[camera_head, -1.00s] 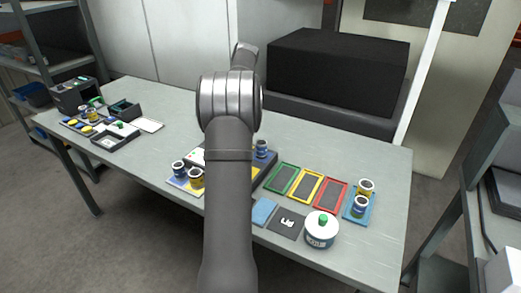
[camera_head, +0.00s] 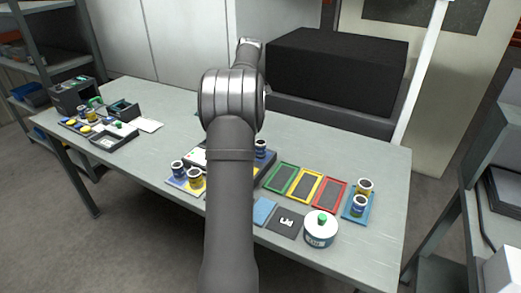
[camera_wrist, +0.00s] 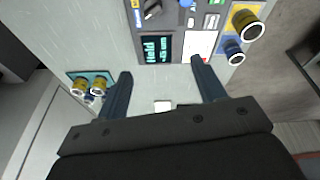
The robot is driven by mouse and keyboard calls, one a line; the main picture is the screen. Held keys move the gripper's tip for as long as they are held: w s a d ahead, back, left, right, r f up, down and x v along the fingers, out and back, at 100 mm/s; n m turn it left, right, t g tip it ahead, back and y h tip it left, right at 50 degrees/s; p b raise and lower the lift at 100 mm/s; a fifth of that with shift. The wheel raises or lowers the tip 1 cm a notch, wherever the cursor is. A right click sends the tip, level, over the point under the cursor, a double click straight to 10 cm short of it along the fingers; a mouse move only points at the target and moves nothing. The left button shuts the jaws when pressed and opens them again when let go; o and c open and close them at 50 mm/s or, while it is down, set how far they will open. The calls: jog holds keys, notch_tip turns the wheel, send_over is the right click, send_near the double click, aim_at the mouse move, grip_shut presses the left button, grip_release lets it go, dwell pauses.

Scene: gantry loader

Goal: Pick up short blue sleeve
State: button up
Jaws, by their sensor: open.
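In the head view, one blue sleeve (camera_head: 178,168) stands beside a yellow one (camera_head: 195,178) on a pad left of my arm. Another blue sleeve (camera_head: 261,148) stands right of my arm, and another (camera_head: 359,206) is in the blue tray at the right. I cannot tell which is the short one. In the wrist view, a blue sleeve (camera_wrist: 233,53) stands beside a yellow sleeve (camera_wrist: 247,23), outside the right finger. My gripper (camera_wrist: 161,67) is open, with nothing between its fingers. In the head view my arm hides it.
A grey panel with a display (camera_wrist: 155,49) lies beyond my fingertips. Green (camera_head: 282,179), yellow (camera_head: 306,186) and red (camera_head: 330,194) frames lie right of my arm. A white round container with a green knob (camera_head: 320,232) stands near the front edge. Boxes and trays (camera_head: 114,137) occupy the left end.

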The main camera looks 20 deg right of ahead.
jog(key=s+d+r+n+g+h, duration=0.2)
jog(key=s+d+n, duration=0.3)
jog(key=s+d, duration=0.15)
jog(key=f, duration=0.8)
jog(key=w+f, duration=0.1)
jog(key=f, duration=0.2)
jog(key=shift+d+f, duration=0.15)
jog(key=shift+f, duration=0.25)
jog(key=shift+w+d+f, duration=0.1)
jog(key=shift+w+f, duration=0.05)
jog(key=shift+f, duration=1.2)
jog(key=shift+w+f, duration=0.15)
jog(key=shift+f, duration=1.2)
jog(key=c, duration=1.3)
jog(key=shift+r, duration=0.1)
jog(key=shift+r, duration=0.1)
